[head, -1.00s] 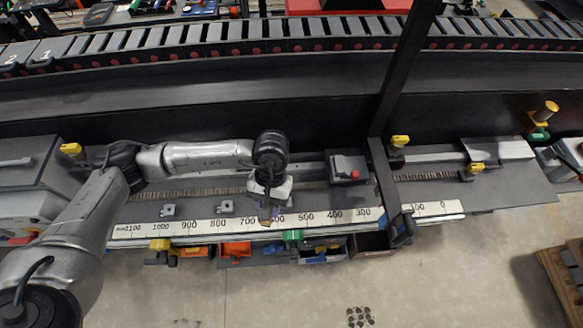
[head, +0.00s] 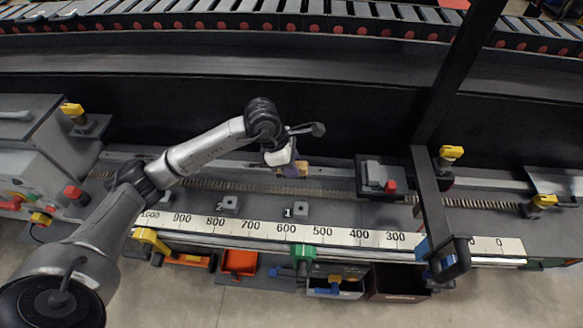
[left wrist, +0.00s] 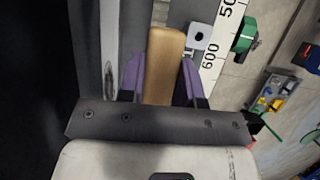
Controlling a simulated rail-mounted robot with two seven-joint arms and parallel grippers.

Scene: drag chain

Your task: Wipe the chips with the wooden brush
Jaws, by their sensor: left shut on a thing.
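My left gripper (head: 287,167) is shut on the wooden brush (head: 303,169), above the back part of the machine bed near the tan ribbed strip (head: 235,186). In the left wrist view its purple fingers stand on both sides of the brush's tan wooden body (left wrist: 164,65). The brush's bristles are hidden in both views. I cannot make out any chips on the grey bed (head: 255,212). My right gripper is not in view.
A numbered white ruler (head: 330,234) runs along the front edge. Two small grey blocks (head: 229,203) sit behind it. A grey box with a red button (head: 378,175) and a dark upright frame (head: 430,205) stand to the right. Bins (head: 397,281) are below the front edge.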

